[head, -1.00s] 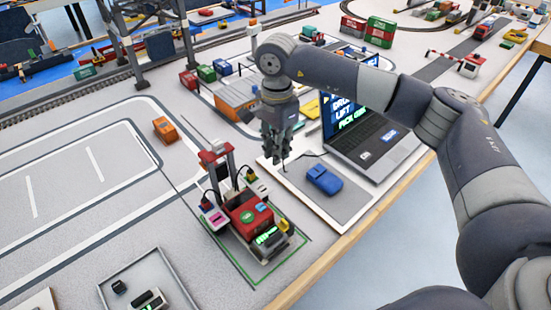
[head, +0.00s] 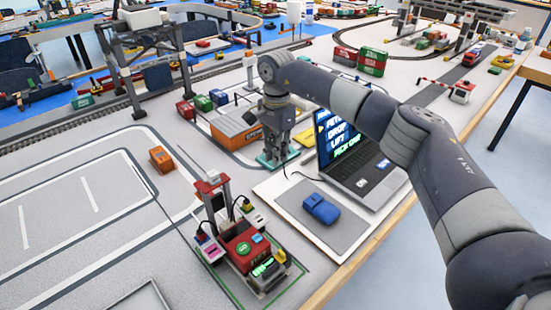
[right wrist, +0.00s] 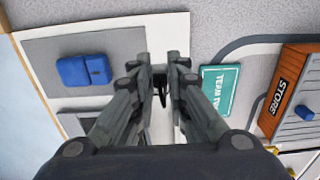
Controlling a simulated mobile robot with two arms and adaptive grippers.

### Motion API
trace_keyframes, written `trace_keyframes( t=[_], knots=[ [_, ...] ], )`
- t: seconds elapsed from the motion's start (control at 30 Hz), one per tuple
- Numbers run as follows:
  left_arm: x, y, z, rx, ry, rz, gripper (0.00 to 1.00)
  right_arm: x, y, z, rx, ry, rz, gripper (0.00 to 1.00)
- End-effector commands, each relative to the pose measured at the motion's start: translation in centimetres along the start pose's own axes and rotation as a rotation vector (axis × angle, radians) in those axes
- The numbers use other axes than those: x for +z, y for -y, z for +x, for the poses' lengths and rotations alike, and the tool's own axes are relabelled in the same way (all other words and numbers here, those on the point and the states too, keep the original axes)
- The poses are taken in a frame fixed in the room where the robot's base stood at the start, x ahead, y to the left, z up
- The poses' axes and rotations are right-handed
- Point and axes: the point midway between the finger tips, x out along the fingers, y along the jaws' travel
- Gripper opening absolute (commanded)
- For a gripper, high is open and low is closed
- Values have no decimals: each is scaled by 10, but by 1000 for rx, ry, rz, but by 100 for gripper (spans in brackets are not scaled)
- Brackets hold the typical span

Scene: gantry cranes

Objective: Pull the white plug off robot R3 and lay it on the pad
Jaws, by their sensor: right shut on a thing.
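Robot R3 seems to be the small red-and-black vehicle (head: 243,246) with a mast, near the table's front edge; its label is not readable. White boxes (head: 255,217) with black cords stand at its sides. My right gripper (head: 272,162) is away from it, above the teal plate beside the orange store. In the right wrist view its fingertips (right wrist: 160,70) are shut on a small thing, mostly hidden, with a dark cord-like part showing. A grey pad (head: 340,228) lies on a white board, with a blue object (head: 321,208) on it. My left gripper is not in view.
The teal plate (right wrist: 220,90) lies beside the orange store (right wrist: 298,95). An open laptop (head: 362,165) stands behind the grey pad. An orange block (head: 161,159) lies left of the vehicle. A gantry crane (head: 150,60) stands at the back left. The left roadway is mostly clear.

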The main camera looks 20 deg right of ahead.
Motion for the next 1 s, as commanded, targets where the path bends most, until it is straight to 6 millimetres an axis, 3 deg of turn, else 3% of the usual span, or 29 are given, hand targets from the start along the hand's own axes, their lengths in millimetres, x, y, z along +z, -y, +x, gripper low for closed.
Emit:
trace_keyframes(
  t=[0.2,0.57,1.0],
  knots=[
    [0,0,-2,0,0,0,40,-12,11,-1,0,0,1,0],
    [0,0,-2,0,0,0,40,-13,12,0,0,0,0,0],
    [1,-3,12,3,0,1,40,-14,11,31,1,0,0,0]
  ],
)
